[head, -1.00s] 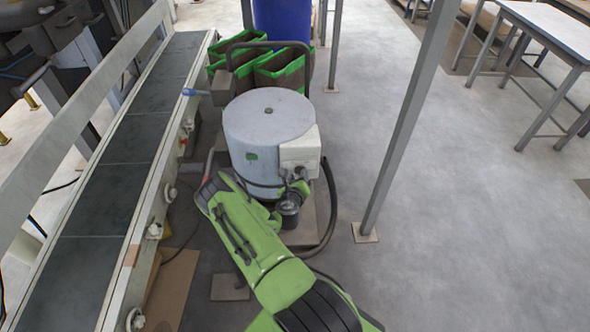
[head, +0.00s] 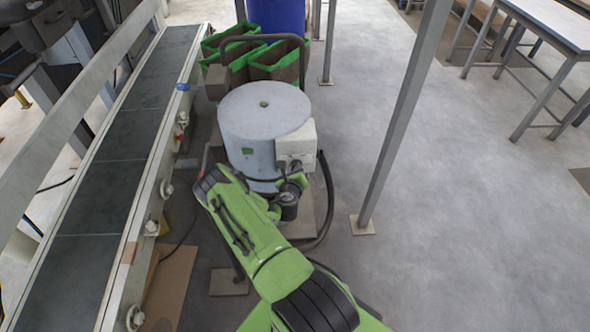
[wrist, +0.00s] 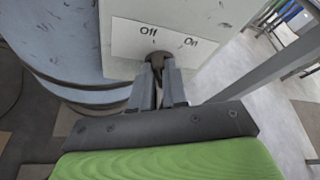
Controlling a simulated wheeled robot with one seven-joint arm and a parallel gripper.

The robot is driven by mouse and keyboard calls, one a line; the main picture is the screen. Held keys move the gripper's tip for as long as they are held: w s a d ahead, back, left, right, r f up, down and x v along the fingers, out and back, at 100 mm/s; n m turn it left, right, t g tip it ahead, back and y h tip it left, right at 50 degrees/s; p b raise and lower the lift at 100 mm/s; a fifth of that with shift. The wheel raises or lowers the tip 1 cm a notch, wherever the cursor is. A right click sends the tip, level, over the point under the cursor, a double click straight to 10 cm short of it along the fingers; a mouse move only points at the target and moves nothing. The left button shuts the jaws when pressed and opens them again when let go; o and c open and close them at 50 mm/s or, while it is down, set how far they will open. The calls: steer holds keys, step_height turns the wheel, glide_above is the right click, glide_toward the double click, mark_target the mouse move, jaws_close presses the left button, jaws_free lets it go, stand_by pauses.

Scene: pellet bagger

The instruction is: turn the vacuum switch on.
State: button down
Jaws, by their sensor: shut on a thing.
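The vacuum (head: 265,120) is a pale grey drum standing on the floor beside the conveyor. A pale switch box (head: 296,142) is fixed to its right side. In the wrist view, the box carries a white plate (wrist: 125,38) marked "Off" on the left and "On" on the right. I cannot tell clearly which mark the switch points to.
The conveyor (head: 110,170) runs along the left. A black hose (head: 328,200) curves down the vacuum's right side. A steel post (head: 400,120) stands to the right. Green-rimmed bins (head: 275,62) and a blue barrel (head: 277,15) are behind. Open floor lies right of the post.

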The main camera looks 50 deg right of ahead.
steer(key=shift+r, duration=0.1)
steer(key=shift+s+d+m+t+y+p, duration=0.15)
steer(key=shift+m+t+y+p, duration=0.45)
steer(key=shift+m, duration=0.7)
steer(key=shift+s+d+m+t+y+p, duration=0.2)
steer(key=shift+m+t+y+p, duration=0.15)
steer(key=shift+m+t+y, duration=0.7)
steer(key=shift+s+d+m+t+y+p, duration=0.15)
steer(key=shift+m+t+p, duration=0.35)
steer(key=shift+m, duration=1.05)
steer(key=c, duration=1.1)
jaws_free()
steer(key=shift+c, duration=0.2)
